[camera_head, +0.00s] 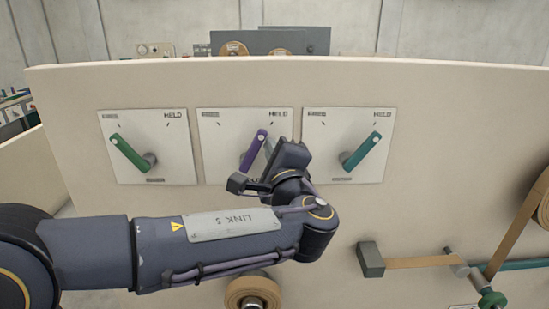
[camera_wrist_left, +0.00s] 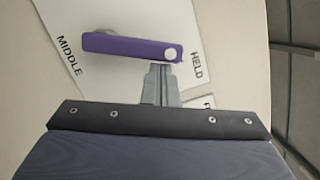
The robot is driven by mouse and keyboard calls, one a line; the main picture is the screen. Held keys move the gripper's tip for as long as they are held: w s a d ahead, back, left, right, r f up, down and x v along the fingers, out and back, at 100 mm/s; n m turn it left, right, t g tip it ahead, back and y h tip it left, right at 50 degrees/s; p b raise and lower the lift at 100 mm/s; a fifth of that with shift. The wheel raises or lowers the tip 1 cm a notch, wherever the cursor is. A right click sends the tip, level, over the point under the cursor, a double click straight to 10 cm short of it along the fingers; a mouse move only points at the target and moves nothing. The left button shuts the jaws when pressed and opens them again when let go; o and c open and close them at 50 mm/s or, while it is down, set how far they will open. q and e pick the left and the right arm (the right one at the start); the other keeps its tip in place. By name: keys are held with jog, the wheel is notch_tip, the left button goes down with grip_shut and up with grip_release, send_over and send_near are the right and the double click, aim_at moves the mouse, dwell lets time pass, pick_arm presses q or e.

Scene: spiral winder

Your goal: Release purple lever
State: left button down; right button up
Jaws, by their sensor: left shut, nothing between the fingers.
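The purple lever (camera_head: 252,152) is on the middle white plate (camera_head: 213,146) of the wall panel. It tilts up and to the right, with its free end toward the side marked HELD. In the left wrist view, the purple lever (camera_wrist_left: 128,46) runs across the plate, its pale-dotted end near the HELD lettering. My left gripper (camera_head: 268,147) is just right of the lever in the head view. In the wrist view, its fingers (camera_wrist_left: 161,70) are shut and empty, tips close to the dotted end; I cannot tell if they touch. My right gripper is not in view.
A green lever (camera_head: 128,153) on the left plate tilts up-left. A teal lever (camera_head: 361,151) on the right plate tilts up-right. Below right, a grey block (camera_head: 370,260) and brown tape (camera_head: 420,262) stand out from the panel. A brown roll (camera_head: 252,291) sits below my arm.

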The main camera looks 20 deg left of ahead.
pick_arm(q)
jog(key=s+a+r+n+g+h+b, duration=0.2)
jog(key=a+n+b, duration=0.5)
jog(key=n+b, duration=0.3)
jog(key=shift+n+b, duration=0.35)
jog(key=shift+n, duration=0.35)
jog(key=shift+r, duration=0.15)
jog(key=shift+r, duration=0.1)
